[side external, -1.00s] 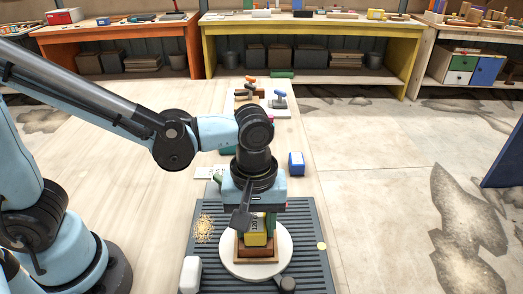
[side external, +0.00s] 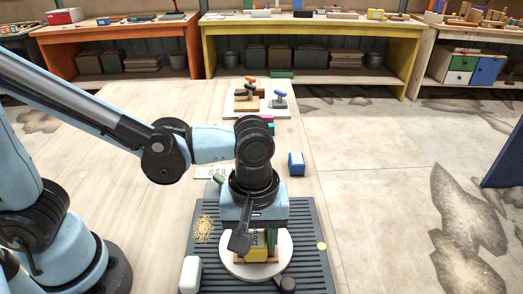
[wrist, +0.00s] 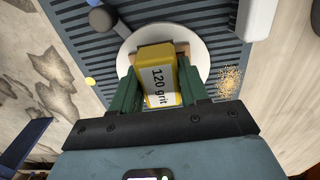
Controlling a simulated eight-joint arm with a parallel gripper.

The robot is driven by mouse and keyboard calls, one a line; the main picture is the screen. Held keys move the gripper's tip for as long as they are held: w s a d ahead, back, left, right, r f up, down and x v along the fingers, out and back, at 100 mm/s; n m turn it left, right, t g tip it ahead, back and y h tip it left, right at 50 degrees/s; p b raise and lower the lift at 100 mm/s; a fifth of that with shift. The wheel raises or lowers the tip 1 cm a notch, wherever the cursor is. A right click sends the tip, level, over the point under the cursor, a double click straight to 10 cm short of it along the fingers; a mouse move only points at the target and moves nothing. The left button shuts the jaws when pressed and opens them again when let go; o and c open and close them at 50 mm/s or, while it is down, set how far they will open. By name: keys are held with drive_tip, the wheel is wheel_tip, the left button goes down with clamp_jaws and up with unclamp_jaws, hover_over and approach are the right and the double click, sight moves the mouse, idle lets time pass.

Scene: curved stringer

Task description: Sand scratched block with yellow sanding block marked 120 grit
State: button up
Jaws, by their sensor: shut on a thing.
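My gripper (wrist: 157,92) is shut on the yellow sanding block (wrist: 160,72), with a green finger on each side. In the side view the yellow sanding block (side external: 255,248) is under my wrist, over the round white plate (side external: 236,265). A brown wooden block (wrist: 182,48) lies beneath it on the plate, mostly covered; only its edges show. Its scratched face is hidden, and I cannot tell whether the two blocks touch.
The plate sits on a dark ribbed mat (side external: 310,245). A white box (side external: 190,274), a dark knob (side external: 288,285) and a pile of sawdust (side external: 204,229) are around it. A blue block (side external: 296,163) and a white tray of tools (side external: 262,106) stand farther back.

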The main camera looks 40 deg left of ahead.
drive_tip(key=shift+w+a, duration=1.85)
drive_tip(key=shift+s+d+r, duration=0.1)
drive_tip(key=shift+s+d, duration=2)
drive_tip(key=shift+d, duration=0.05)
drive_tip(key=shift+w+a, duration=0.85)
drive_tip(key=shift+w, duration=0.1)
drive_tip(key=shift+w+a, duration=1.1)
drive_tip(key=shift+w+a+f, duration=0.2)
drive_tip(key=shift+w+a, duration=0.25)
drive_tip(key=shift+s+d+r, duration=0.2)
drive_tip(key=shift+s+d, duration=0.75)
drive_tip(key=shift+s+d+f, duration=0.15)
drive_tip(key=shift+s+d, duration=1.15)
drive_tip(key=shift+s, duration=0.05)
drive_tip(key=shift+d, duration=0.15)
drive_tip(key=shift+s+r, duration=0.1)
drive_tip(key=shift+r, duration=4.15)
